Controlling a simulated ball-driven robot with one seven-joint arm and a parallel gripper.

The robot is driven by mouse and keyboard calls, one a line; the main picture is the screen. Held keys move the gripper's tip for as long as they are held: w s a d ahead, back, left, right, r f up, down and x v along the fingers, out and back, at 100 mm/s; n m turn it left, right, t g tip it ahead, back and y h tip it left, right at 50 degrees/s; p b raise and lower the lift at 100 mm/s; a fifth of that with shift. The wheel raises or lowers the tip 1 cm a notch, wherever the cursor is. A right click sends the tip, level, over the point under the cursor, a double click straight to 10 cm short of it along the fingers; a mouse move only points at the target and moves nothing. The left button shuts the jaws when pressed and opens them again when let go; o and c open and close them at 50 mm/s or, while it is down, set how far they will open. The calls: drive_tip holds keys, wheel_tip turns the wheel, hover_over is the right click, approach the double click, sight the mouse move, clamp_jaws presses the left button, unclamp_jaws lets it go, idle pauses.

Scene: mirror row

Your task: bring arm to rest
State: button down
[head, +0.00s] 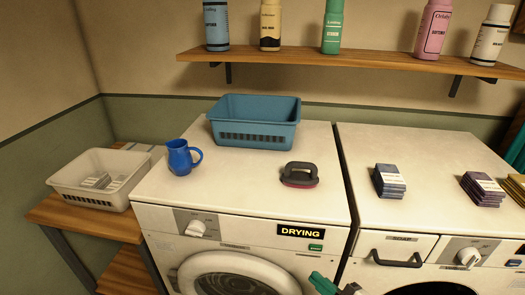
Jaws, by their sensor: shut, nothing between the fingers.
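My gripper (317,279) shows at the bottom edge, right of the middle, in front of the dryer (240,190). Its green tip points up and to the left. It is shut and empty, below the level of the machine tops. Most of my arm is outside the picture.
A pale basket (98,180) sits on a low wooden table. Several bottles stand on a shelf (350,60).

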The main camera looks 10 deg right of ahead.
drive_tip(key=s+a+f+n+g+h, duration=0.2)
drive_tip(key=s+f+n+g, duration=0.7)
drive_tip(key=s+n, duration=0.4)
drive_tip(key=s+d+n+g+h, duration=0.5)
drive_tip(key=s+d, duration=0.4)
drive_tip(key=s, duration=0.5)
drive_tip(key=shift+s+d+r+n+h, duration=0.2)
drive_tip(key=shift+d+n+h, duration=0.15)
drive_tip(key=shift+n+h, duration=0.45)
drive_tip(key=shift+w, duration=0.1)
idle(4.4)
